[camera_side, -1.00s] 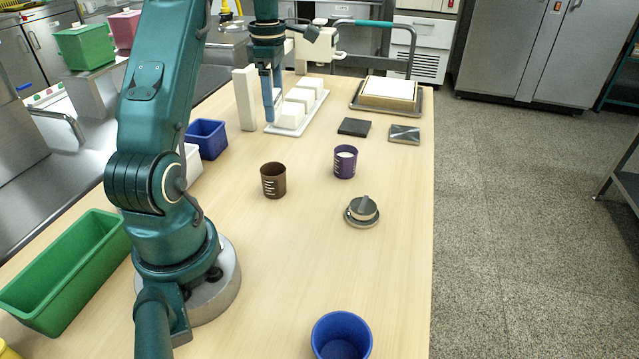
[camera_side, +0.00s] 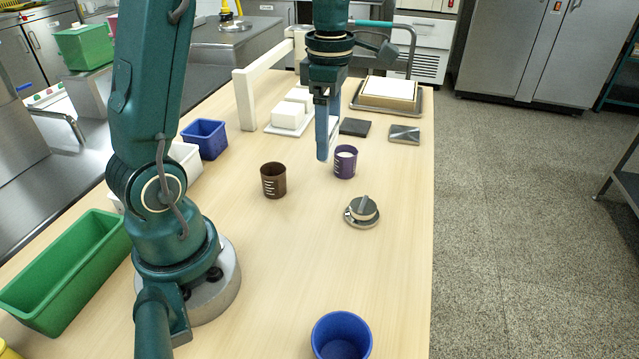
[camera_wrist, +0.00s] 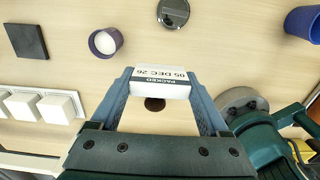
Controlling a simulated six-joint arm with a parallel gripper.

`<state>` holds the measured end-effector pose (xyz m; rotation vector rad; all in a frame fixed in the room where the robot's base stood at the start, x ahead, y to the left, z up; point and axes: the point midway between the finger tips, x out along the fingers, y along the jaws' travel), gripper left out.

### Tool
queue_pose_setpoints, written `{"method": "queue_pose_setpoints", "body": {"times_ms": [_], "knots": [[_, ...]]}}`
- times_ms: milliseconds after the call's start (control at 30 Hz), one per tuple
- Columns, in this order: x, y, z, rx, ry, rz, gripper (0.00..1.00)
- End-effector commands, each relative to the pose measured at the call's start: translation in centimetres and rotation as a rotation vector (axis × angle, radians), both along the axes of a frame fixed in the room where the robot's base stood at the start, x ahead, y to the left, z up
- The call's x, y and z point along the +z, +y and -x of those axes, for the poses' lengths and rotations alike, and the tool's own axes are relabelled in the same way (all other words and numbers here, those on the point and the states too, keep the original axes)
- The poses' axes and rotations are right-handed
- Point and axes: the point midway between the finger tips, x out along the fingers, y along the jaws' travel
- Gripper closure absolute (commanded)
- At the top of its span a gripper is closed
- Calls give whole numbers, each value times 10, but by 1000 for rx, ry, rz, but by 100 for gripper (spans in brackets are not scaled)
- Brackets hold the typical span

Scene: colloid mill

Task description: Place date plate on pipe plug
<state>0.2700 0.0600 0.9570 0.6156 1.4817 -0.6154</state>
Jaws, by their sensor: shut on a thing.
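The date plate (camera_wrist: 161,83), white with a dark band reading PACKED and 05 DEC 26, is held between the two blue fingers of my gripper (camera_wrist: 158,88) in the wrist view. In the side view my gripper (camera_side: 325,155) points down above the table, just left of the purple cup as seen. A round metal piece with a raised bar on top, which looks like the pipe plug (camera_side: 362,211), sits on the table nearer the camera and to the right. It shows in the wrist view (camera_wrist: 173,12) at the top edge. The plate is mostly hidden by the fingers in the side view.
A purple cup (camera_side: 345,162) and a brown cup (camera_side: 273,181) stand near my gripper. A blue cup (camera_side: 341,337) is at the front. White blocks (camera_side: 288,116), a dark square (camera_side: 354,127) and a metal plate (camera_side: 404,134) lie farther back. The table around the plug is clear.

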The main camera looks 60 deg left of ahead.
Motion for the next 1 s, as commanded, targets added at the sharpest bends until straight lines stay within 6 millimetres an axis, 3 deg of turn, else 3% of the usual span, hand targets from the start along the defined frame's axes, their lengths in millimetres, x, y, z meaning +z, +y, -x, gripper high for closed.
{"method": "queue_pose_setpoints", "body": {"times_ms": [200,400,533,767,1000], "knots": [[-30,-42,-24,-7,4,1,74],[-44,-62,-36,-1,1,0,74],[-51,-65,-37,2,3,0,74],[-82,-64,-37,2,4,1,74],[-85,-64,-38,2,0,0,74]]}}
